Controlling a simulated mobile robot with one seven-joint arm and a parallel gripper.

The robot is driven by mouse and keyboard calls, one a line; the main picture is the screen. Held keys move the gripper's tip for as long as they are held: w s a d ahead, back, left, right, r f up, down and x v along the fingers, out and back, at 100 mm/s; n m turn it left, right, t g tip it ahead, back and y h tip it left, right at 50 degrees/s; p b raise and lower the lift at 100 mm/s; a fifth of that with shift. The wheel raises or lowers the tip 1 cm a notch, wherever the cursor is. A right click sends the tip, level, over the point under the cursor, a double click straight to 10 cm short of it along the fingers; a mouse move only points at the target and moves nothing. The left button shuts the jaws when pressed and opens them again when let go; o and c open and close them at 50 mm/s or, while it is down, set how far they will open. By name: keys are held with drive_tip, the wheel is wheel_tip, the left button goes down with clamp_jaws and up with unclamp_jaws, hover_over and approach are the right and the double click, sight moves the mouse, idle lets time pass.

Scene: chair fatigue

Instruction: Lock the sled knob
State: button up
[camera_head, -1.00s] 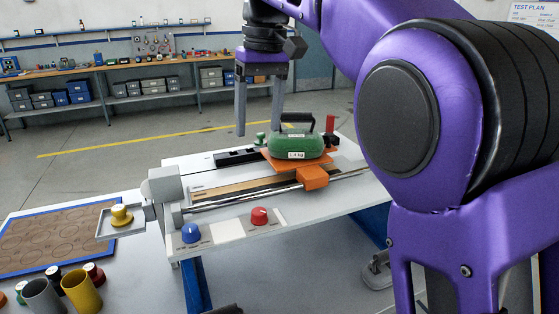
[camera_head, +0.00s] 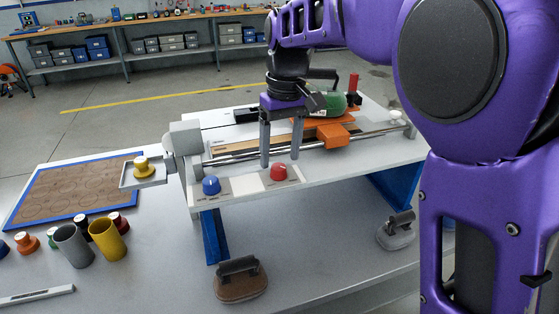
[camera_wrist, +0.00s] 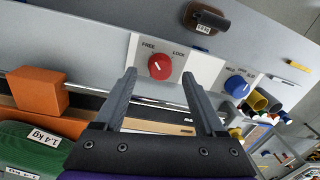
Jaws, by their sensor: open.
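The red knob (camera_head: 279,172) is on the front panel of the white test bench, on a white plate. In the wrist view the red knob (camera_wrist: 160,66) sits below the printed words FREE and LOCK; its small white mark seems to lean toward FREE. My gripper (camera_head: 280,160) is open and empty, pointing down over the knob. In the wrist view the knob lies between the fingertips of my gripper (camera_wrist: 159,74); I cannot tell whether they touch it. The orange sled (camera_head: 333,135) on its rail carries a green weight (camera_head: 331,103), partly hidden by my wrist.
A blue knob (camera_head: 211,186) is left of the red one. A tray holding a yellow knob-shaped piece (camera_head: 142,166) stands further left. Grey and yellow cups (camera_head: 108,238) are at the front left. Brown and grey weights (camera_head: 240,281) lie below the bench.

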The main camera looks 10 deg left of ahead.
drive_tip(key=shift+a+f, duration=0.1)
drive_tip(key=shift+f, duration=1.15)
clamp_jaws()
